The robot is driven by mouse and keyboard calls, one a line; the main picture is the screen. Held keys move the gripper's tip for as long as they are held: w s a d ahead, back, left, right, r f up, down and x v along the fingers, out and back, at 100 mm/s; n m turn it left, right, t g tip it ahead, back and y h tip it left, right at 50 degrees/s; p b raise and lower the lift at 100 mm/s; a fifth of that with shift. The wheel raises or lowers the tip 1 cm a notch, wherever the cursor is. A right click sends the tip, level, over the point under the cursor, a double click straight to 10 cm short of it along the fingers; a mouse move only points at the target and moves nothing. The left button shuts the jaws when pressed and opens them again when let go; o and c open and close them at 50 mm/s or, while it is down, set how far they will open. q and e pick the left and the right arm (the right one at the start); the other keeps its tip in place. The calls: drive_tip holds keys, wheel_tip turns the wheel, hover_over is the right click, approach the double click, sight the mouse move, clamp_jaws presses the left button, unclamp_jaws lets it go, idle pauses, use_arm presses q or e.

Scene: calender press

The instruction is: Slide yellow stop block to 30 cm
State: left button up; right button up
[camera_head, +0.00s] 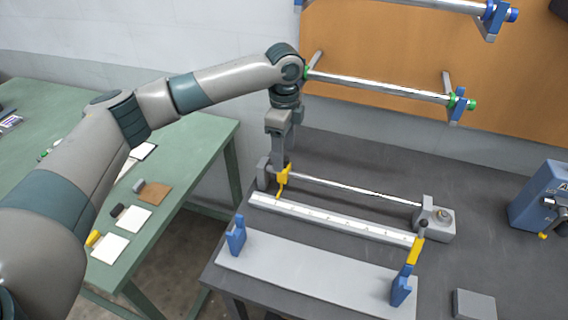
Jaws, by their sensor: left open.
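The yellow stop block (284,175) sits at the left end of a thin metal rod (350,189), close to the rod's left support. A pale ruler (330,219) with tick marks lies in front of the rod, and its numbers are too small to read. My left gripper (281,158) points down right at the yellow block, just behind and above it. Its fingers are partly hidden by their own body, and I cannot tell whether they touch the block. My right gripper does not show.
A grey plate with two blue brackets (236,236) stands in front of the ruler. A yellow-topped lever (414,251) rises near the ruler's right end. A grey end block (436,222) holds the rod's right end. A blue machine (542,198) stands at the right. Rollers hang behind.

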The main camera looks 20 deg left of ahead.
sight(285, 167)
use_arm(q)
drive_tip(key=shift+f+p, duration=0.75)
drive_tip(key=shift+f, duration=2.4)
drive_tip(key=c, duration=1.2)
drive_tip(key=shift+d, duration=0.15)
